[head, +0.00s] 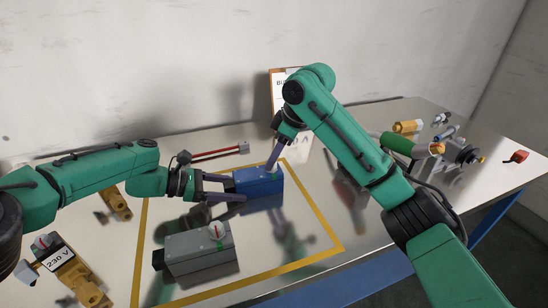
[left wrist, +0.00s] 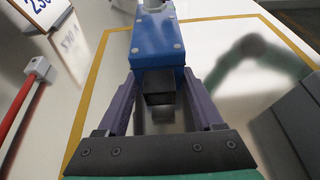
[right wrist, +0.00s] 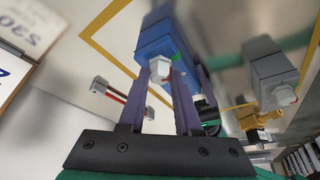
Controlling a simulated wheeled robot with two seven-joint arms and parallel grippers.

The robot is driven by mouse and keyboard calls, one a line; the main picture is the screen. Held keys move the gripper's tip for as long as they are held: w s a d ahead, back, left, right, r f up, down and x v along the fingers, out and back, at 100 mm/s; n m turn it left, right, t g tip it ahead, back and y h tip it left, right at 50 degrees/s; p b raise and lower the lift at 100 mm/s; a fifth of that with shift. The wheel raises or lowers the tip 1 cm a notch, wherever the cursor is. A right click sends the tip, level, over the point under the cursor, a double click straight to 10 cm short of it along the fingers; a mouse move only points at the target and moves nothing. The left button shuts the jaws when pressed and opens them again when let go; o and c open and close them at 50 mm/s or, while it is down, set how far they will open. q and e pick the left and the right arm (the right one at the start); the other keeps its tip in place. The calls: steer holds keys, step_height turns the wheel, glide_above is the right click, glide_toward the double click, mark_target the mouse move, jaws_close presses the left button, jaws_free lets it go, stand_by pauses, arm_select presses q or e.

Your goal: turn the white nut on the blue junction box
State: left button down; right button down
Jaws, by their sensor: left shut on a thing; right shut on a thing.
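The blue junction box (head: 262,186) stands on the steel table inside the yellow outline. My left gripper (head: 228,188) is shut on its left end; in the left wrist view the two fingers flank the blue box (left wrist: 158,42) near its black end piece (left wrist: 158,86). My right gripper (head: 272,164) points down at the box's top. In the right wrist view its fingers are shut on the white nut (right wrist: 160,68), with a green mark (right wrist: 177,57) beside it. In the head view the right fingers mostly hide the nut.
A grey box (head: 200,255) with its own white nut (head: 217,231) and a red mark stands in front, inside the yellow outline (head: 310,262). A red-barred part (head: 217,153) lies behind. Several fittings crowd the right.

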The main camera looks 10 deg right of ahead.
steer(key=shift+w+n+g+y, duration=0.1)
steer(key=shift+n+g+y, duration=0.2)
steer(key=shift+n, duration=0.75)
steer(key=shift+w+n+g+y, duration=0.1)
steer(key=shift+n+g, duration=0.3)
steer(key=shift+n, duration=0.65)
steer(key=c, duration=0.6)
jaws_free()
steer(key=shift+s, duration=0.1)
steer(key=v, duration=1.2)
steer(key=shift+r, duration=0.1)
arm_select(q)
jaws_free()
